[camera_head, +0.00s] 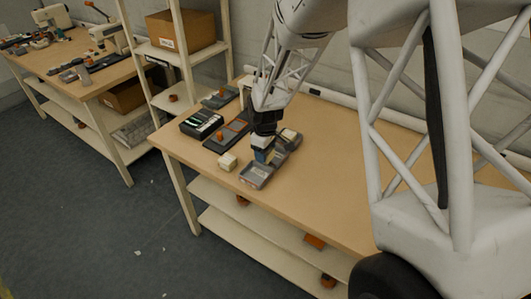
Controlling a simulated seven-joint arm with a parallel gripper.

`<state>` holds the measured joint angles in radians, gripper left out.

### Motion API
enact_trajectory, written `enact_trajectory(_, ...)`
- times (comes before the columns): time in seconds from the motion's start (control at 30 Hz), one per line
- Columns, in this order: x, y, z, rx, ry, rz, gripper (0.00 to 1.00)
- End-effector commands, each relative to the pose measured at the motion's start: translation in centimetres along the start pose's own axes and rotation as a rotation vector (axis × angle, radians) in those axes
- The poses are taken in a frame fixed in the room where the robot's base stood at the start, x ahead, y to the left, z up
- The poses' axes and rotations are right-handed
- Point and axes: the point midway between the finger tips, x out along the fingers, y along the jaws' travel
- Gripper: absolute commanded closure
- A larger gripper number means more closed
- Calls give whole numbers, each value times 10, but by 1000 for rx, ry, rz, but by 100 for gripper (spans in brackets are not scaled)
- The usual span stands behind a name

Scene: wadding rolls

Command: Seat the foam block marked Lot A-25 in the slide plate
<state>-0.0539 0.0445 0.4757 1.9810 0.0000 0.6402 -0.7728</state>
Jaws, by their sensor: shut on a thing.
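My gripper (264,136) points down over the front left part of the table, just above a grey tray. It is shut on a small pale and blue block (261,156); the block is partly hidden by the jaws, and I cannot tell whether it touches the tray. A cream block (227,162) sits on the tabletop left of the gripper. No lot marking is readable at this size. The grey tray (256,177) lies below and in front of the gripper, and I cannot tell for sure which piece is the slide plate.
A second grey tray with a pale piece (290,136) lies right of the gripper. A black rack (201,124) and a dark plate with orange pieces (226,137) lie to the left. The tabletop (330,180) on the right is clear. A shelf (184,55) stands behind left.

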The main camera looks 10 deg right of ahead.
Motion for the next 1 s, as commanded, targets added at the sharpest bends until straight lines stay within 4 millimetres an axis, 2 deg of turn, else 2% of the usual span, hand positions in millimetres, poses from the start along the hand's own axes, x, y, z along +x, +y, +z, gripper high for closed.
enact_trajectory(0.27, -6, 24, -35, 5, 0, 0, 70)
enact_trajectory(0.8, -30, 102, -165, 29, 1, 1, 70)
enact_trajectory(1.0, -36, 121, -199, 37, 0, 0, 70)
